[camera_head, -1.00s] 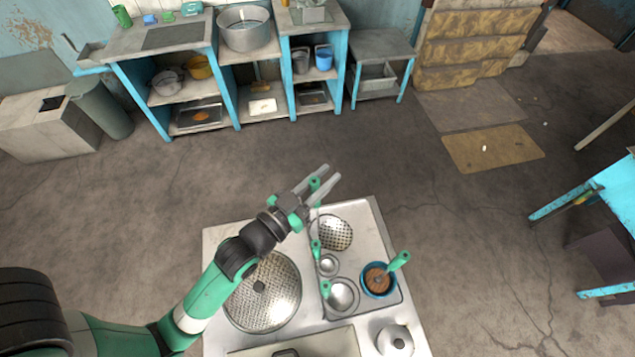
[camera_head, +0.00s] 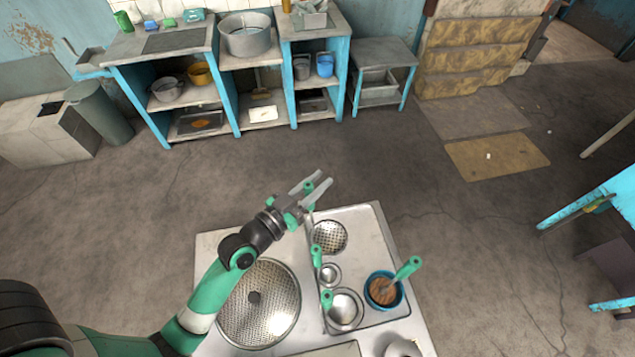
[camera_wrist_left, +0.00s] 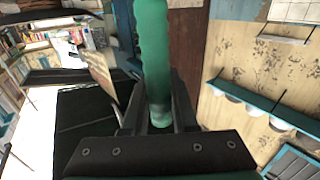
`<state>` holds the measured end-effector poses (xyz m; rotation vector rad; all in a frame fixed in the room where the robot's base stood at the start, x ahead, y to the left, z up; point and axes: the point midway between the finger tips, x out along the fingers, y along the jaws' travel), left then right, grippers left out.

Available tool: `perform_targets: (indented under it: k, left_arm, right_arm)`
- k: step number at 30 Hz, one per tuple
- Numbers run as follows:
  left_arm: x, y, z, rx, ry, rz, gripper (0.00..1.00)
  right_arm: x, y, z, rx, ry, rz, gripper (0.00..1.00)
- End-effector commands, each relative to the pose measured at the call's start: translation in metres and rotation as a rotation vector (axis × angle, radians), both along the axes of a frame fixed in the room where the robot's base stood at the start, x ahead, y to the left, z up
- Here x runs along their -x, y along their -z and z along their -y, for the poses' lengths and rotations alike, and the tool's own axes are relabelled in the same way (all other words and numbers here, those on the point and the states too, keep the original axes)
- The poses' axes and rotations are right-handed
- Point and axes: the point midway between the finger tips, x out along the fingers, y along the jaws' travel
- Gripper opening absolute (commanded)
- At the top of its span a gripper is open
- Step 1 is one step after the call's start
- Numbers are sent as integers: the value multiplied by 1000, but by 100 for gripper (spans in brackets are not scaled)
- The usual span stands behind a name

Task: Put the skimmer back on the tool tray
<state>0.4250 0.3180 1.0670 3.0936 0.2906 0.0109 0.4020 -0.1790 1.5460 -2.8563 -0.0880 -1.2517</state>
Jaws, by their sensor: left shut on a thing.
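My left gripper (camera_head: 315,187) is shut on the green handle of the skimmer, above the far edge of the stove-like counter. The handle also shows between the fingers in the left wrist view (camera_wrist_left: 155,60). The skimmer's round perforated metal head (camera_head: 329,238) is over the far left corner of the tool tray (camera_head: 362,250). I cannot tell whether it touches the tray. Two green-handled ladles lie in the tray, a small one (camera_head: 330,275) and a larger one (camera_head: 344,309). My right gripper is not in view.
A large perforated disc (camera_head: 258,303) lies to the left. A metal lid (camera_head: 402,347) is at the lower right. Open floor separates this counter from the blue shelves (camera_head: 232,95).

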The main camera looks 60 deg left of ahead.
Motion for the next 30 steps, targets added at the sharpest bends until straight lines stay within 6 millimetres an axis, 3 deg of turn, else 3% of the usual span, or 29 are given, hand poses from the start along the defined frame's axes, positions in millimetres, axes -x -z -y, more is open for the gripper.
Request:
perform_targets:
  k: [1, 2, 6, 17, 20, 30]
  left_arm:
    - [0, 3, 0, 0, 0, 1, 0]
    - [0, 2, 0, 0, 0, 0, 32]
    - [0, 1, 0, 0, 0, 0, 56]
    - [1, -2, 0, 0, 0, 0, 56]
    - [15, 1, 3, -1, -1, -2, 56]
    - [93, 5, 17, 3, -4, -3, 56]
  right_arm:
    - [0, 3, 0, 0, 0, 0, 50]
    - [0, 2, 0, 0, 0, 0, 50]
    - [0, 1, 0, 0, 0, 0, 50]
    - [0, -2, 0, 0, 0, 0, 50]
    - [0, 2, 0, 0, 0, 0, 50]
    - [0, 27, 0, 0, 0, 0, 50]
